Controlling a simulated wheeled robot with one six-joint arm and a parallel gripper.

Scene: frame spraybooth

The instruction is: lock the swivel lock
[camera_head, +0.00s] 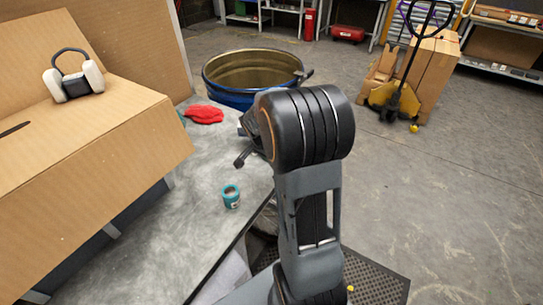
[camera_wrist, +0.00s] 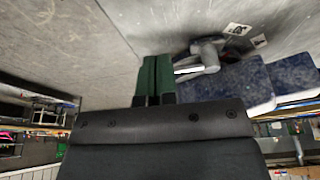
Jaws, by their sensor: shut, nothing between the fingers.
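In the wrist view my gripper (camera_wrist: 156,62) shows as two green fingers side by side, closed together with nothing held between them. Just right of the fingertips is a grey rounded metal fitting (camera_wrist: 205,53) with a pale bar pointing toward them. It may be the swivel lock, but I cannot be sure, nor tell its setting. I cannot tell whether the fingers touch it. I cannot make out a swivel lock there.
A teal cup (camera_head: 231,196) and a red cloth (camera_head: 204,114) lie on the grey surface (camera_head: 190,225). A blue drum (camera_head: 240,98) stands behind. A cardboard box with a headset (camera_head: 76,80) is at left. A pallet jack (camera_head: 400,100) stands at right; open floor lies before it.

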